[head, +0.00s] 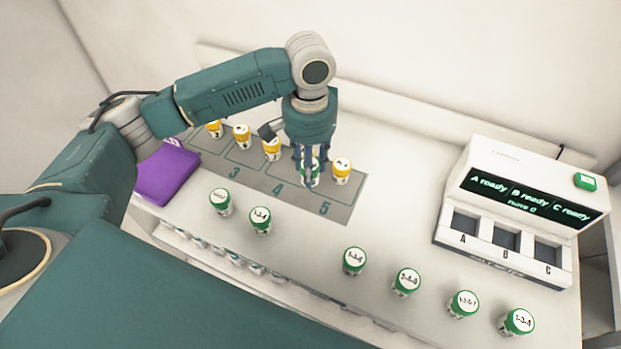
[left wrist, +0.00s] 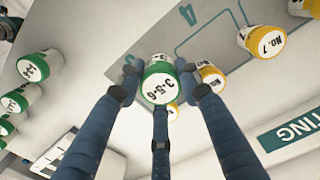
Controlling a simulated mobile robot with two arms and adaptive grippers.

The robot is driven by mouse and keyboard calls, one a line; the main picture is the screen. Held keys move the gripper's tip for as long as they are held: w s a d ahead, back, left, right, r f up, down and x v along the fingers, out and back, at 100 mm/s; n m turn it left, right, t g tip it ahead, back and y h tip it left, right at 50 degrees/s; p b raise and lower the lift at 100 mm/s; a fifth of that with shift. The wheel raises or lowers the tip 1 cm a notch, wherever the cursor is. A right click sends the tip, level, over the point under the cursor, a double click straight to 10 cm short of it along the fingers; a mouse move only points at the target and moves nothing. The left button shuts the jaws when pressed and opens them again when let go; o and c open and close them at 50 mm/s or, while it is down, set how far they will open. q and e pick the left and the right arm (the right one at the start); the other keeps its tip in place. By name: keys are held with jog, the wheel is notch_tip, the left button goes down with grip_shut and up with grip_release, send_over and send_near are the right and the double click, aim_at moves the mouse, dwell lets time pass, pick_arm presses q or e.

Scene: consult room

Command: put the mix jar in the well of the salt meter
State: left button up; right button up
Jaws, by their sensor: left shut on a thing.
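My left gripper (head: 309,180) is shut on a green-lidded jar (head: 312,166) over the numbered grey mat, near space 4. In the left wrist view the fingers surround this jar (left wrist: 158,83); its lid carries a three-number mark ending in 5-6, with the first character unclear. I cannot tell whether it touches the mat. The salt meter (head: 484,157) is a white box at the right. Its wells A (head: 464,222), B (head: 505,236) and C (head: 546,250) look empty. Its screen reads A ready, B ready, C ready. My right gripper is not in view.
Yellow-lidded jars (head: 342,167) stand along the mat (head: 340,208), one just right of my gripper. Green-lidded jars stand in front: two at left (head: 260,217), several toward the right (head: 406,280). A purple object (head: 166,175) lies left. The table between mat and meter is clear.

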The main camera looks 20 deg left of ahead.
pick_arm(q)
jog(key=shift+f, duration=2.9)
jog(key=shift+p, duration=0.35)
jog(key=o, duration=1.3)
jog(key=shift+f, duration=0.1)
jog(key=shift+c, duration=0.2)
